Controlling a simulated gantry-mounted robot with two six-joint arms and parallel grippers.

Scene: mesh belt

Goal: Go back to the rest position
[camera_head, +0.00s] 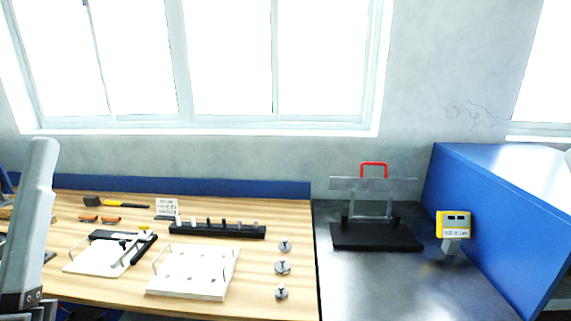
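A grey link of my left arm (30,220) stands upright at the left edge of the head view. Its gripper is not visible. My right gripper does not show either. On the wooden table (120,283) lie a white plate with handles (193,271) and a second white plate (95,258) with a black tool frame (138,242) on it. A black rack (217,231) with several small pegs stands behind them.
Metal knob-like parts (283,267) line the table's right side. A hammer (115,204) lies at the back. On the dark metal surface (365,285) stand a black-based fixture with a red handle (373,170) and a yellow meter (453,224), beside a blue partition (490,215).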

